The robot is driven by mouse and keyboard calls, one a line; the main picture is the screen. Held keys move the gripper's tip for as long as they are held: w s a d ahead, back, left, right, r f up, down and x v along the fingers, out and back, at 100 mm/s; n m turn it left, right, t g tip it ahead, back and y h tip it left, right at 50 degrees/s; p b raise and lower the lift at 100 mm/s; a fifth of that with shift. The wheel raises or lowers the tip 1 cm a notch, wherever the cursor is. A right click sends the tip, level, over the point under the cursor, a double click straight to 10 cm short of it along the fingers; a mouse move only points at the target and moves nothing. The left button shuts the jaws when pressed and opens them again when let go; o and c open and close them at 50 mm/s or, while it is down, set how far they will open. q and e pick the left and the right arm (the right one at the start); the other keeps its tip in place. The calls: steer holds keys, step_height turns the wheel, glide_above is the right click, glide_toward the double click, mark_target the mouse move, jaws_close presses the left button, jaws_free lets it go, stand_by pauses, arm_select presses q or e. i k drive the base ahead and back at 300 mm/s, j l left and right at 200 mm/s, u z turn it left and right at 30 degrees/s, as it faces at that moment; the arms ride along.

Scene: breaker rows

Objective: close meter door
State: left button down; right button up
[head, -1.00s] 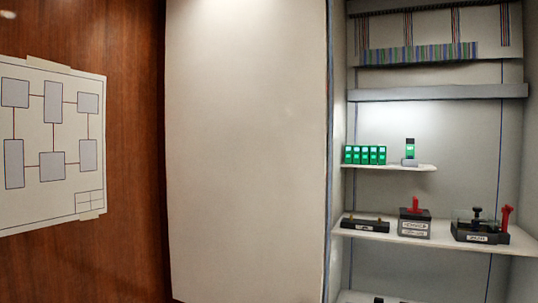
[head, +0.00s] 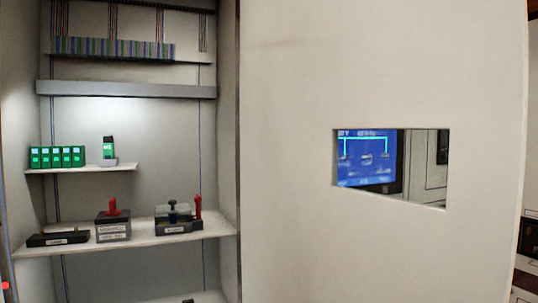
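A large pale door panel (head: 290,200) with a slanted rectangular window cutout (head: 420,170) fills the right half of the head view. It stands open beside the cabinet's right side (head: 228,120), so the cabinet interior shows. I take this panel to be the meter door; no label on it shows. Its handle or latch is not visible. Neither of my grippers is in view.
Inside the cabinet, green modules (head: 57,157) sit on a small upper shelf (head: 82,168). Dark devices with red and black levers (head: 112,226) stand on a lower shelf (head: 60,246). A blue screen (head: 366,160) shows through the window. Dark equipment (head: 528,235) lies at the far right.

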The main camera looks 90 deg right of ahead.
mark_target(310, 71)
steer(key=z, duration=0.45)
steer(key=k+l+z, duration=0.1)
steer(key=z, duration=0.4)
steer(key=l+z, duration=0.15)
steer(key=z, duration=0.3)
steer(key=l+z, duration=0.15)
steer(key=z, duration=0.35)
steer(key=l+z, duration=0.15)
steer(key=z, duration=0.3)
steer(key=l+z, duration=0.1)
steer(key=z, duration=0.35)
steer(key=l+z, duration=0.3)
steer(key=z, duration=0.15)
steer(key=i+l+u, duration=0.1)
steer(key=u, duration=0.3)
steer(key=l+u, duration=0.35)
steer(key=i+l+u, duration=0.1)
steer(key=u, duration=0.3)
steer(key=l+u, duration=0.2)
steer(key=u, duration=0.2)
steer(key=l+u, duration=0.3)
steer(key=k+l+u, duration=0.1)
steer(key=l+u, duration=0.2)
steer(key=l, duration=0.2)
steer(key=k, duration=0.1)
